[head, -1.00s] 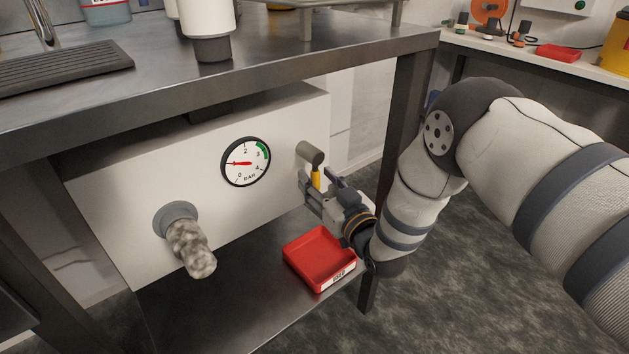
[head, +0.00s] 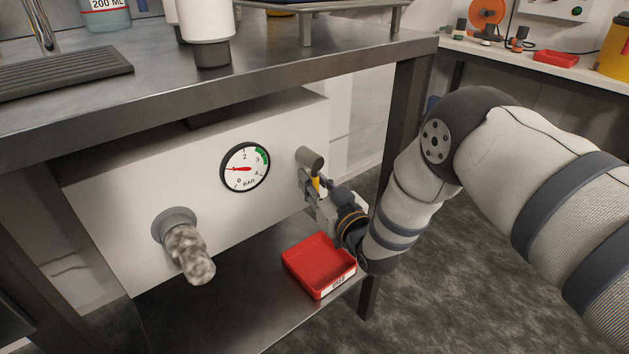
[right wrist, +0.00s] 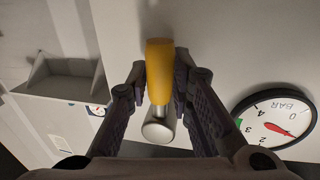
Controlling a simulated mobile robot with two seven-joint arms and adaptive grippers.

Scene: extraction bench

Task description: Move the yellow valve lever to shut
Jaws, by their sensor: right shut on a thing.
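The yellow valve lever (head: 316,183) hangs down from a grey cylindrical valve body (head: 309,159) on the right end of the white panel. My right gripper (head: 312,190) is shut on the lever, with its fingers hiding most of it in the head view. In the right wrist view the yellow lever (right wrist: 160,70) lies between the two fingers, and its silver stem and round end (right wrist: 158,128) show. The pressure gauge (head: 245,167) on the panel has a red needle pointing left, near 1. My left gripper is not in view.
A red tray (head: 320,290) sits on the lower shelf, below the lever.

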